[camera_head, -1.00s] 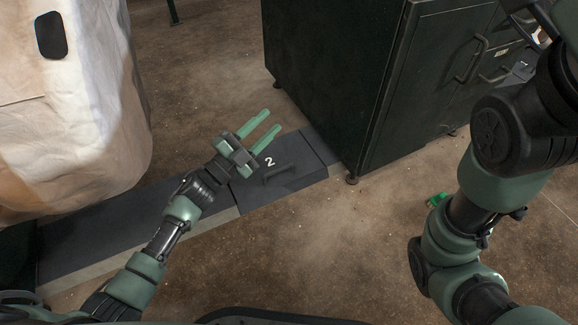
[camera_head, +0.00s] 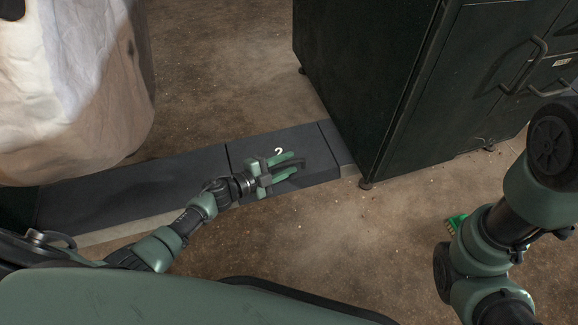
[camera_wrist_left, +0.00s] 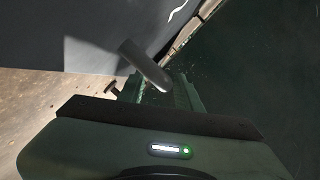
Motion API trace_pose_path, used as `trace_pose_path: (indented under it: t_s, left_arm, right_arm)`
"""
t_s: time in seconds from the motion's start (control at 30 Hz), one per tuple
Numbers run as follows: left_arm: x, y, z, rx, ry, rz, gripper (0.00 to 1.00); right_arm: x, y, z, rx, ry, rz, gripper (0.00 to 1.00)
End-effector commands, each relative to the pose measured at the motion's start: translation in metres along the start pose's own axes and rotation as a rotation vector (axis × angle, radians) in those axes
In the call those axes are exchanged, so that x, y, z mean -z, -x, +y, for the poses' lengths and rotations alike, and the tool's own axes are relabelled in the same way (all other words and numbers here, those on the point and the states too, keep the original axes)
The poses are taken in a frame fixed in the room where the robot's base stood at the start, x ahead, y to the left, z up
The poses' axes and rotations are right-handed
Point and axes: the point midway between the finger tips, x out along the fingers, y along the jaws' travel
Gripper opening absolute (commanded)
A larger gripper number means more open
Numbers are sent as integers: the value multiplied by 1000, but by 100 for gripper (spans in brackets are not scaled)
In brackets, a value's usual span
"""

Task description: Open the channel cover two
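Channel cover two (camera_head: 313,148) is a dark flat lid with a white "2", lying level in the floor channel beside the black cabinet. My left gripper (camera_head: 294,162) is low over its near part, fingers apart and partly hiding the number. In the left wrist view the cover (camera_wrist_left: 105,25) fills the upper left, and its grey bar handle (camera_wrist_left: 145,66) reaches down to the gap between my left fingers (camera_wrist_left: 160,85). The fingers do not look closed on it; contact cannot be told. My right arm is at the right edge of the head view, its gripper out of view.
A black cabinet (camera_head: 370,70) stands just behind and right of the cover. A big white bag (camera_head: 70,90) hangs at the left above the neighbouring dark cover (camera_head: 130,185). A small green object (camera_head: 455,222) lies on the floor near my right arm.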

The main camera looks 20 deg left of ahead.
Motion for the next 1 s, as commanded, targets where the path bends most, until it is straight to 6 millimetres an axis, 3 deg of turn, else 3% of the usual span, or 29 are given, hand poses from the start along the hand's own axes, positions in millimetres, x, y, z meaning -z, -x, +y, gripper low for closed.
trace_pose_path:
  t_s: [0.37,0.5,1.0]
  left_arm:
    - [0,-8,-1,0,0,-1,34]
    - [0,-8,-1,0,0,-1,0]
    - [0,-8,0,0,0,0,0]
  right_arm:
    - [2,4,-1,1,0,1,34]
    - [2,4,-1,1,0,1,34]
    - [2,4,-1,1,0,1,34]
